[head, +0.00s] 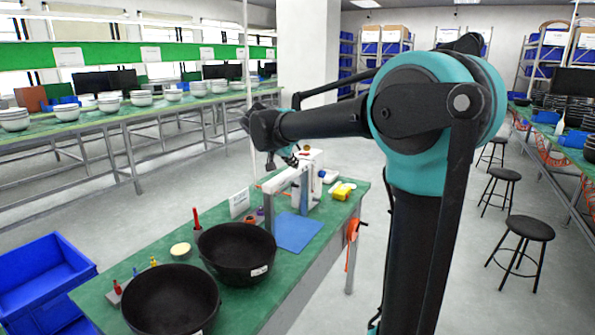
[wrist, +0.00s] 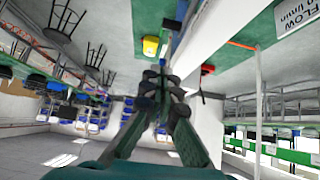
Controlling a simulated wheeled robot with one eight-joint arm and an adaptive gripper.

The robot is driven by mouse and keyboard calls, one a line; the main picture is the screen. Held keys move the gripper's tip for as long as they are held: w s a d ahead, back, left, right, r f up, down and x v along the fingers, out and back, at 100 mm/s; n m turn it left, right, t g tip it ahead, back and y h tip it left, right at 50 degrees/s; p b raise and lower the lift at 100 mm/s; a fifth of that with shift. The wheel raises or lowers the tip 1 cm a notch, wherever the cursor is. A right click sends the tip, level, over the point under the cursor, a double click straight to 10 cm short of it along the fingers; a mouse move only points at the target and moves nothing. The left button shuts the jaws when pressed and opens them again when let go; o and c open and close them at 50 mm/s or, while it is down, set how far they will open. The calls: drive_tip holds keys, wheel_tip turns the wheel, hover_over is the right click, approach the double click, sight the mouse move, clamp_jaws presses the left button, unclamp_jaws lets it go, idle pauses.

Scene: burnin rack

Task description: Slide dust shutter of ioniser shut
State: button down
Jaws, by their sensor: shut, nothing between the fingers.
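A white bench-top device (head: 303,187), which I take to be the ioniser, stands on the green bench. My gripper (head: 293,160) is beside the top of the device and partly hidden by my arm. In the wrist view my gripper (wrist: 164,78) has its dark fingers together and empty. A white beam (wrist: 215,38) and a red part (wrist: 207,70) show just right of the fingers. I cannot tell whether the fingers touch them.
Two black bowls (head: 238,246) stand on the bench's near part. A blue mat (head: 298,231) lies before the device and a yellow item (head: 342,191) lies to its right. A white sign (head: 239,203) stands to the left. Blue crates (head: 45,285) and stools (head: 522,229) stand on the floor.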

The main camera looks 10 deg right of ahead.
drive_tip(key=shift+v, duration=1)
drive_tip(key=s+d+f+n+g+y, duration=0.2)
drive_tip(key=s+d+f+n, duration=0.1)
drive_tip(key=s+d+f, duration=0.85)
drive_tip(key=s+f+n+g+y, duration=0.1)
drive_tip(key=s+f+n+y, duration=0.2)
drive_tip(key=s+f, duration=1.4)
drive_tip(key=s+n, duration=0.1)
drive_tip(key=s, duration=0.1)
drive_tip(key=shift+s+d+f, duration=0.3)
drive_tip(key=shift+s+d, duration=0.05)
drive_tip(key=shift+s, duration=0.05)
